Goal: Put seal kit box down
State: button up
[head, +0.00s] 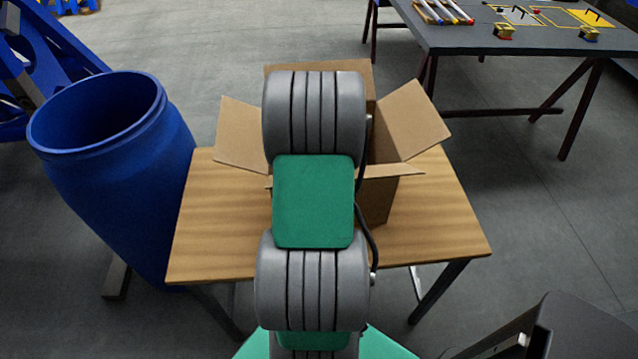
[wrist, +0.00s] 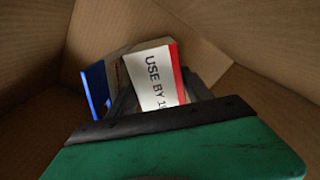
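My gripper (wrist: 160,92) is inside the open cardboard box, pointing down into it in the wrist view. Its dark fingers stand either side of a small carton with a white "USE BY" label and a red edge, which I take as the seal kit box (wrist: 152,72). The fingers look shut on it. A blue and white part (wrist: 97,88) shows left of the fingers; I cannot tell if it belongs to the same carton. The contact between carton and box floor is hidden. In the head view my arm hides the gripper.
The cardboard box (head: 378,205) stands on a wooden table (head: 220,235) with its flaps spread open. A blue barrel (head: 115,180) stands close at the table's left. A dark workbench (head: 470,38) with tools is at the back right. Cardboard walls (wrist: 265,85) surround my gripper closely.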

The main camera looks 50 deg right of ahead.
jog(key=shift+o, duration=0.2)
notch_tip(320, 180, up, 13)
jog(key=shift+r, duration=0.15)
dwell(0.3)
